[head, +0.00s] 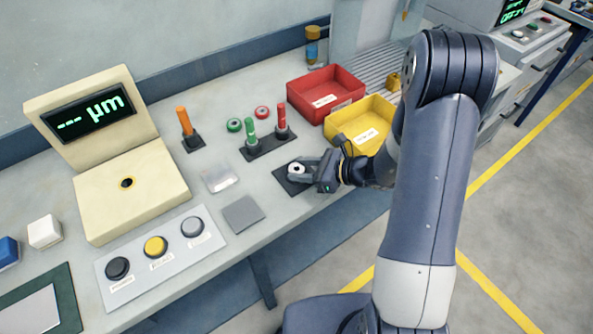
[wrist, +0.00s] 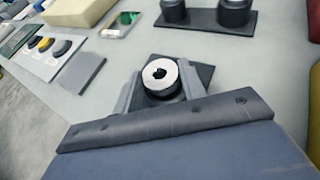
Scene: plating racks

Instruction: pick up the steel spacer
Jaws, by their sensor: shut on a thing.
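The steel spacer (wrist: 151,70) is a pale ring with a dark hole, seen from above in the wrist view. It sits at the top of a dark round body over a dark square pad (wrist: 204,73). My gripper (wrist: 161,86) is shut on it, with one grey finger on each side. In the head view the spacer (head: 297,167) shows as a small whitish ring between the fingers of my gripper (head: 304,171), over the dark pad (head: 290,187) near the bench's front edge. I cannot tell whether the spacer is lifted off what is beneath it.
A yellow bin (head: 375,138) stands close behind my gripper, with a red bin (head: 318,92) farther back. Green and red posts stand on a dark base (head: 268,147) behind the pad. A grey square plate (head: 243,214) and a button panel (head: 160,258) lie to the left.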

